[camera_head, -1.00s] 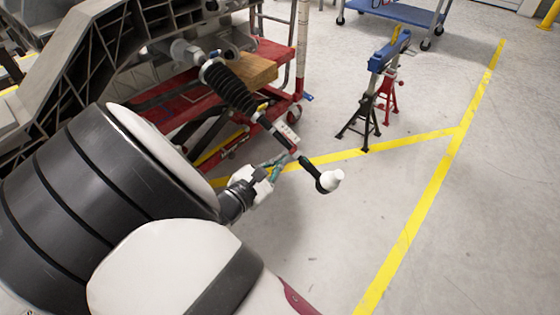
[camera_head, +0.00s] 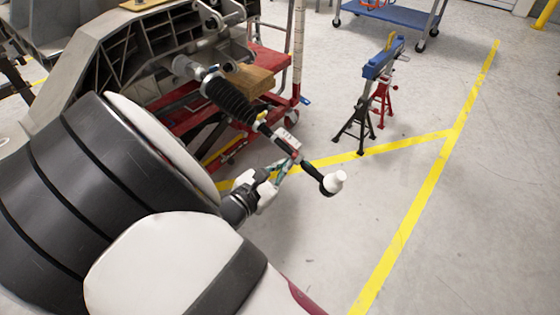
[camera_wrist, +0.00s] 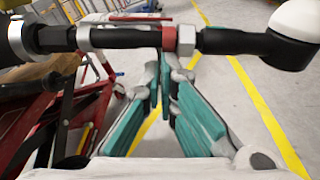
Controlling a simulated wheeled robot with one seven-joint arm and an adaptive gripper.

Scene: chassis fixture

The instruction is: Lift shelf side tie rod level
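The tie rod (camera_head: 311,171) slants down and right from its black ribbed boot (camera_head: 230,97) on the chassis (camera_head: 110,55). A pale tag sits on it, and its outer joint has a white cap (camera_head: 335,181). In the wrist view the rod (camera_wrist: 125,37) crosses the top almost horizontally, with a red band, a metal nut and the white-capped joint at right. My gripper (camera_wrist: 166,75) has teal-padded fingers that converge to nearly touching tips at the rod's middle. The rod partly hides the tips. The fingers appear beneath it; firm contact cannot be told.
A red lift cart (camera_head: 272,62) with a wooden block (camera_head: 250,80) stands under the chassis. Black and red jack stands (camera_head: 358,135) stand beyond the rod. A blue cart (camera_head: 390,14) is farther back. The floor (camera_head: 440,230) at right is clear, with yellow lines.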

